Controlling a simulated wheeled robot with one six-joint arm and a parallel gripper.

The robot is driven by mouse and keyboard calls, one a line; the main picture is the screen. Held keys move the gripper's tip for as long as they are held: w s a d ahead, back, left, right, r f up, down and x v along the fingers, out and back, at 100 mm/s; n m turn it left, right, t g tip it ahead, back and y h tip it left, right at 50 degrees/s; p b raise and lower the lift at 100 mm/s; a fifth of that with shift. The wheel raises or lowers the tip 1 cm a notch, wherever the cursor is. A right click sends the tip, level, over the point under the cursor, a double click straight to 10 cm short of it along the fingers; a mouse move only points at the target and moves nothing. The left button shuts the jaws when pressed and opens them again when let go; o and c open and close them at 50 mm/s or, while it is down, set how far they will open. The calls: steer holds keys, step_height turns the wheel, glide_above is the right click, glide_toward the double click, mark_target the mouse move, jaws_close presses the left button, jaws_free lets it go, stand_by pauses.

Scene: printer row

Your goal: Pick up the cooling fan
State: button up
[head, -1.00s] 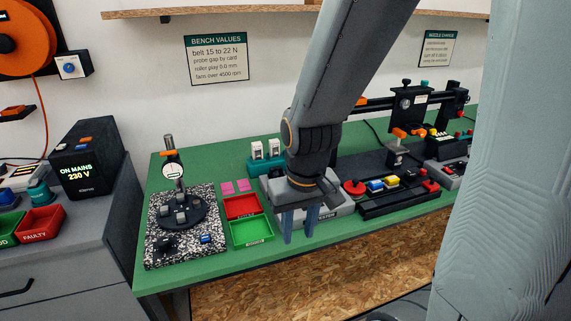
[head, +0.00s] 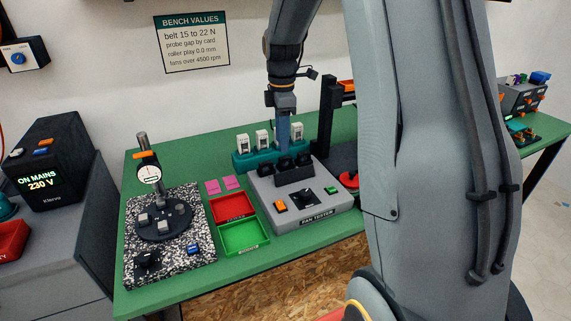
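The grey fan tester (head: 320,220) stands on the green bench, with an orange and a green button and a dark square recess (head: 303,198) on top. Several small black blocks (head: 285,167) sit in a dark holder at its back; these look like cooling fans, but they are too small to be sure. My gripper (head: 284,148) points down just above and behind these blocks. Its blue fingers overlap side-on, so the gap between them is hidden. I cannot tell whether they touch a block.
A teal rack (head: 243,164) with white units stands close behind my gripper. Red (head: 233,206) and green (head: 244,236) trays lie left of the tester. A dial gauge (head: 149,173) stands on a speckled plate (head: 190,255). My arm hides the bench at right.

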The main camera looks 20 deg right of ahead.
mark_target(285, 158)
steer(key=shift+w+d+n, duration=1.1)
steer(key=shift+w, duration=0.15)
steer(key=f+p, duration=0.1)
steer(key=f, duration=0.1)
steer(key=f+p, duration=0.1)
steer(key=f, duration=0.1)
steer(key=f+p, duration=0.1)
steer(key=f, duration=0.1)
steer(key=shift+s+a+f, duration=0.1)
steer(key=shift+s+f, duration=0.15)
steer(key=shift+s, duration=0.05)
steer(key=shift+f, duration=0.55)
jaws_close()
